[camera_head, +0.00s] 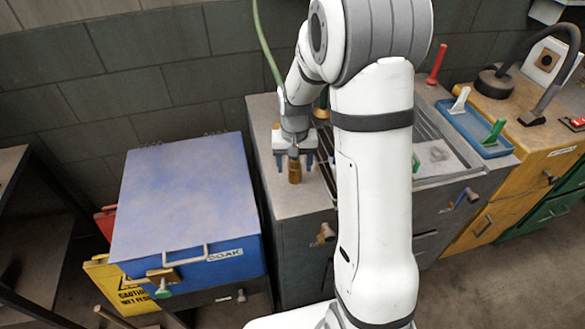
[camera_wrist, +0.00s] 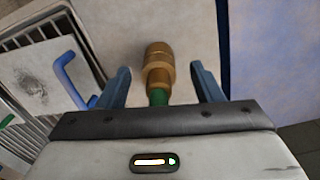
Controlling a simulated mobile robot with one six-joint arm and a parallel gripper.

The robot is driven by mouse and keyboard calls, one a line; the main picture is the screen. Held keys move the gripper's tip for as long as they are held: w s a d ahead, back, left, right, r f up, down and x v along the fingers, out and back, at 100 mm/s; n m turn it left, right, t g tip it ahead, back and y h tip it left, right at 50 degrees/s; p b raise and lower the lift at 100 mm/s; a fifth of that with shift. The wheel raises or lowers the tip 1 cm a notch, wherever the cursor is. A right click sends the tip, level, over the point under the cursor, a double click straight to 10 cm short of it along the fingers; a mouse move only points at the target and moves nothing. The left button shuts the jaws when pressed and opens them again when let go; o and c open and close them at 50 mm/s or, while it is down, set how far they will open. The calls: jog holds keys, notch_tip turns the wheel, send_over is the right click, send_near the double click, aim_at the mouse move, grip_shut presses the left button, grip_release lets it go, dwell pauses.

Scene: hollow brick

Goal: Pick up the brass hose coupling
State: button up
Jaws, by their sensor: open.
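The brass hose coupling (camera_head: 294,170) is a small stepped cylinder near the left part of the grey cabinet top (camera_head: 310,200). In the wrist view the coupling (camera_wrist: 158,66) shows a green section on the side nearer my palm. My gripper (camera_head: 295,163) is over the cabinet top, pointing down at the coupling. In the wrist view my gripper (camera_wrist: 160,76) is open, with one blue finger on each side of the coupling and a gap showing on both sides. The gripper body hides part of the coupling's near end.
A blue chest (camera_head: 185,195) stands left of the cabinet. A grated sink area (camera_head: 435,150) lies right of the coupling, partly behind my arm. Farther right are a blue tray (camera_head: 470,130) with tools and a yellow cabinet (camera_head: 545,165). A green hose (camera_head: 262,40) hangs behind my gripper.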

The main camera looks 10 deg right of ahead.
jog(key=shift+f, duration=1.35)
jog(key=shift+c, duration=0.4)
